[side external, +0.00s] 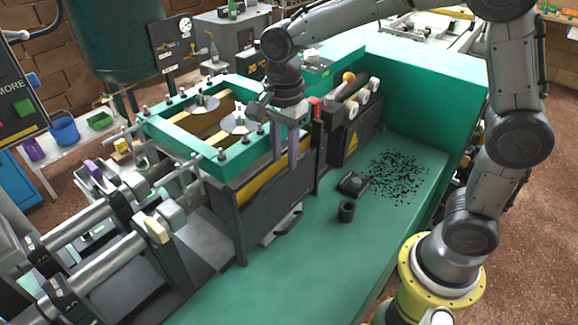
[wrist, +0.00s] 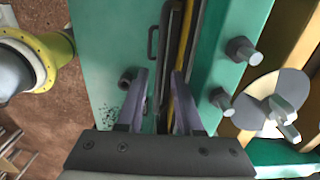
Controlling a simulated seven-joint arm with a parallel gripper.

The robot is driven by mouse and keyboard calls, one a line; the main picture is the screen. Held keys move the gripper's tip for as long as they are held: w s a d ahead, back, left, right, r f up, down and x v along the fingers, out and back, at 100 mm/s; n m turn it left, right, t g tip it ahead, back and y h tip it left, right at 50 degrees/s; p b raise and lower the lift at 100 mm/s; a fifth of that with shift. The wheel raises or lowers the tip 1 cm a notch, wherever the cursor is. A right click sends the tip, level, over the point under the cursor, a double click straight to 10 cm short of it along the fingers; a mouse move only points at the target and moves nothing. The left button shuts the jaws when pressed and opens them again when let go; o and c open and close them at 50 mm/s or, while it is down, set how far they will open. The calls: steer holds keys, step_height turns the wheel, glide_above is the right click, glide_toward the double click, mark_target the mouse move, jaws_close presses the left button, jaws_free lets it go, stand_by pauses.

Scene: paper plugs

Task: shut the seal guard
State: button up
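What looks like the seal guard is a dark panel (side external: 262,200) on the front of the green-framed machine, under a yellow strip. I cannot be sure which part is the guard. A black bar handle (side external: 284,223) sticks out low on that side; it also shows in the wrist view (wrist: 151,45). My gripper (side external: 292,165) points down at the panel's upper right, above the handle. In the wrist view my gripper (wrist: 160,74) has its two fingers apart, with the dark panel edge below and between them. Nothing is visibly held. Contact with the panel cannot be told.
A green frame (side external: 166,123) with bolts and metal discs tops the machine. A black box with a warning label (side external: 352,141) stands to the right. A black ring (side external: 347,211), a small dark block (side external: 352,183) and scattered black bits (side external: 400,175) lie on the green bench (side external: 300,285).

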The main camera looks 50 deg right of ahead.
mark_target(285, 169)
steer(key=shift+f, duration=1.55)
jaws_close()
steer(key=shift+s, duration=0.1)
stand_by(0.7)
steer(key=shift+r, duration=0.1)
